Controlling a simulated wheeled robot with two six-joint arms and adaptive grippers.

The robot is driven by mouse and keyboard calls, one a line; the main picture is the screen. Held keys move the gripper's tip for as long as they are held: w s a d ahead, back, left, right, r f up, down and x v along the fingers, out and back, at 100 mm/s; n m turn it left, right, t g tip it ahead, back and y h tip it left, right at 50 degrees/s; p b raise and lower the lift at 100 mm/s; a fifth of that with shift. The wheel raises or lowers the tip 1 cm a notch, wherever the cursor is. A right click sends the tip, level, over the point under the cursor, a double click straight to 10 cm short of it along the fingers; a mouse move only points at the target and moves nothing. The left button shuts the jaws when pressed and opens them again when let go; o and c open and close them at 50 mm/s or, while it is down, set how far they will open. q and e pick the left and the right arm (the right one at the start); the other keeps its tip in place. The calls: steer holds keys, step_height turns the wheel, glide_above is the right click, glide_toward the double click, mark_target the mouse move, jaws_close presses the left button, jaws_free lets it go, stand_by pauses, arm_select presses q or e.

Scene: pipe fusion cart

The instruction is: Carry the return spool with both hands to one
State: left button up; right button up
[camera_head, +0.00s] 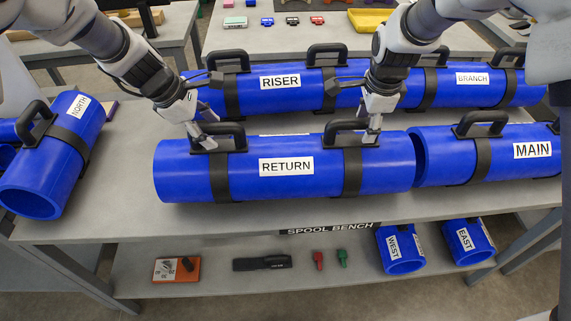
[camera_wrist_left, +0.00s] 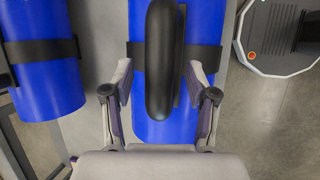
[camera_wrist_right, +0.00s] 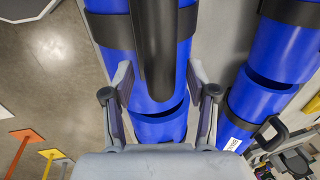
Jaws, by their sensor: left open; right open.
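The RETURN spool (camera_head: 240,178) is a blue pipe lying on the spool bench, with two black straps and two black handles on top. My left gripper (camera_head: 207,143) is open at its left handle (camera_head: 234,138). In the left wrist view that handle (camera_wrist_left: 164,60) stands between the spread fingers (camera_wrist_left: 162,95). My right gripper (camera_head: 370,138) is open at the right handle (camera_head: 345,127). In the right wrist view that handle (camera_wrist_right: 156,50) lies between the open fingers (camera_wrist_right: 162,95). I cannot tell whether any finger touches a handle.
The MAIN spool (camera_head: 490,155) lies close off the right end. The RISER spool (camera_head: 285,95) and the BRANCH spool (camera_head: 470,90) lie behind; the NORTH spool (camera_head: 60,150) is left. WEST (camera_head: 402,250) and EAST (camera_head: 467,242) pieces sit on the lower shelf.

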arm_select(q)
steer(key=shift+w+f, duration=0.2)
steer(key=shift+f, duration=0.2)
arm_select(e)
steer(key=shift+w+f, duration=0.2)
steer(key=shift+f, duration=0.15)
arm_select(q)
steer(key=shift+s, duration=0.15)
jaws_close()
arm_select(e)
steer(key=shift+s, duration=0.1)
jaws_close()
